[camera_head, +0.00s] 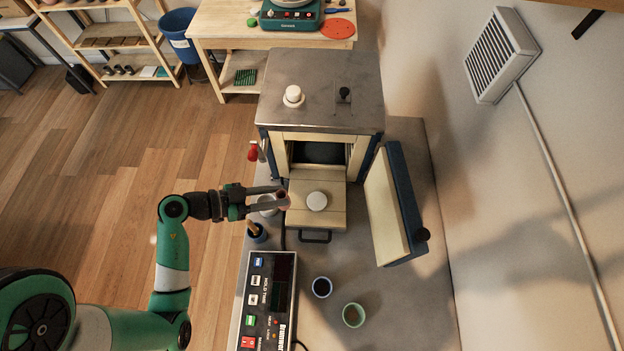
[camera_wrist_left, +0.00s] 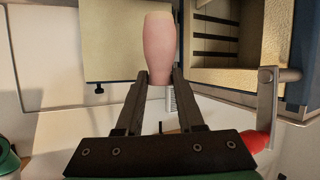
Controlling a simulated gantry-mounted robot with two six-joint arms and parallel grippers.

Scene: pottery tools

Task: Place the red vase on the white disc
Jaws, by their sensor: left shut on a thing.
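In the wrist view the vase (camera_wrist_left: 159,45) is a smooth pinkish form between the fingers. My left gripper (camera_head: 280,193) is shut on it; the wrist view shows a finger (camera_wrist_left: 137,105) on either side of its narrow end. The white disc (camera_head: 317,201) lies flat on the cream slab before the kiln mouth, a little right of the gripper. The vase appears apart from the disc; its height above the slab is unclear. I do not see my right gripper.
The kiln (camera_head: 320,85) stands behind the disc, its door (camera_head: 388,208) swung open at right. A red-knobbed lever (camera_head: 253,152) is at its left. A control box (camera_head: 268,300), a blue pot (camera_head: 322,287) and a green pot (camera_head: 353,315) stand in front.

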